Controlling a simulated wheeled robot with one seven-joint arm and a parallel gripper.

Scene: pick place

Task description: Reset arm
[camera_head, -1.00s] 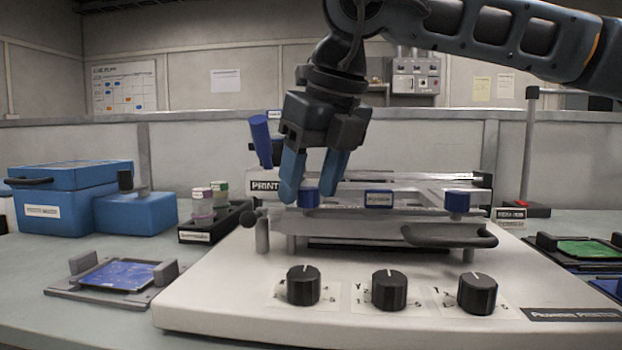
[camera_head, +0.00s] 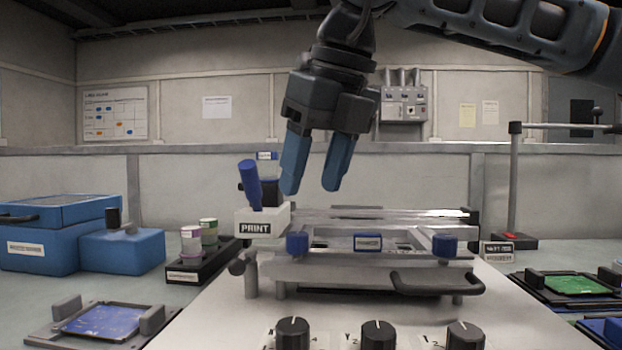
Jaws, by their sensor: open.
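My gripper (camera_head: 311,190) hangs in the upper middle, its two blue fingers pointing down. It is open, and nothing shows between the fingers. It stands above the printer's frame and appears apart from it. The printer (camera_head: 350,268) has a white base, a metal frame with blue knobs and a dark handle at its front. A white block marked PRINT (camera_head: 262,222) with a blue lever (camera_head: 249,184) stands at the frame's left end, left of my fingers.
Blue boxes (camera_head: 60,235) and a black rack (camera_head: 200,262) with small jars stand at left. A fixture with a blue board (camera_head: 105,320) lies at front left. A green board (camera_head: 575,285) lies at right, near an upright post (camera_head: 514,185). Black dials (camera_head: 378,336) line the front.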

